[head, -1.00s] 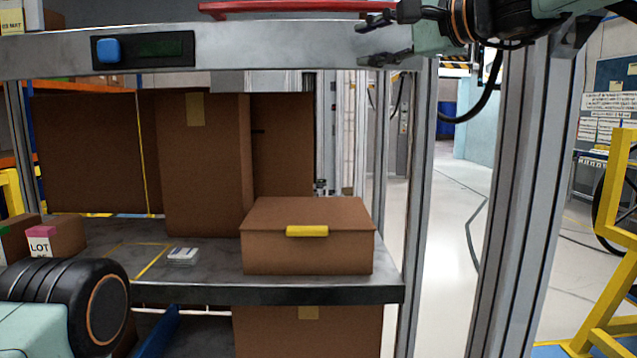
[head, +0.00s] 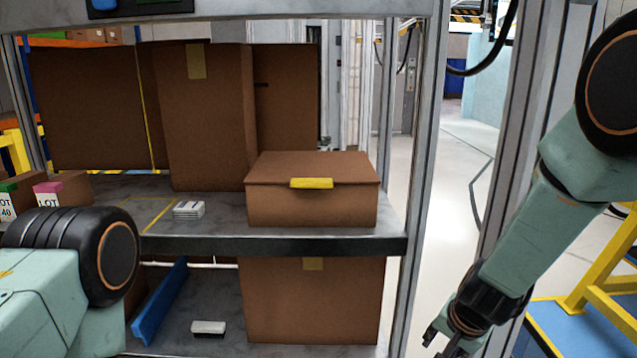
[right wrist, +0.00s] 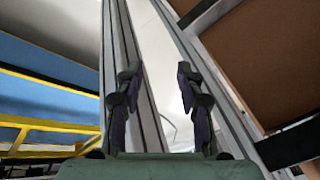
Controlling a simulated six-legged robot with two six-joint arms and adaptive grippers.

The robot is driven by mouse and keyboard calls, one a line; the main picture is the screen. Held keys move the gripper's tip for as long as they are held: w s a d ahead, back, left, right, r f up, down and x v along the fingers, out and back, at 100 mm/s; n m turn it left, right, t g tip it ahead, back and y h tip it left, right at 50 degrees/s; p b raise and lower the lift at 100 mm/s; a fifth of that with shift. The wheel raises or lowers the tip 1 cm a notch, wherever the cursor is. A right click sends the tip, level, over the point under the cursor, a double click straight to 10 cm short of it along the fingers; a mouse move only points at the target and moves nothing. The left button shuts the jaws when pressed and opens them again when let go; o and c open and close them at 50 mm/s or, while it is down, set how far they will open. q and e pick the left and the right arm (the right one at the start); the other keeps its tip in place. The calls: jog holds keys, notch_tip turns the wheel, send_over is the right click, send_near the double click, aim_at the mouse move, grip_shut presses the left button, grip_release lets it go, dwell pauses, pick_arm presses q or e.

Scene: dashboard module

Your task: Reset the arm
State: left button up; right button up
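My right arm comes in from the right in the head view and hangs down. Its gripper (head: 434,345) is at the bottom edge, to the right of the shelf's front post, partly cut off. In the right wrist view the two fingers of the right gripper (right wrist: 160,95) are spread apart with nothing between them. A link of my left arm shows at the lower left of the head view; the left gripper is out of view. The dark panel (head: 150,8) with a blue part is cut off at the top edge.
A metal shelf (head: 290,245) holds a brown box (head: 312,200) with a yellow latch, taller cartons (head: 205,120) and a small white item (head: 188,209). A metal post (head: 420,150) stands near my right gripper. A yellow frame (head: 600,270) is at the right.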

jog(key=s+d+f+n+g+h, duration=0.1)
jog(key=s+f+n, duration=0.1)
jog(key=s+f, duration=0.65)
jog(key=s+d+f+n+g, duration=0.15)
jog(key=s+f, duration=0.35)
jog(key=s, duration=0.6)
jog(key=s+a+f+n+g, duration=0.1)
jog(key=s+n, duration=0.1)
jog(key=s, duration=0.6)
jog(key=s+a+f+n+g+y, duration=0.1)
jog(key=s+a+n, duration=0.1)
jog(key=s, duration=0.5)
jog(key=shift+s+f+n, duration=0.35)
jog(key=shift+s+f, duration=0.05)
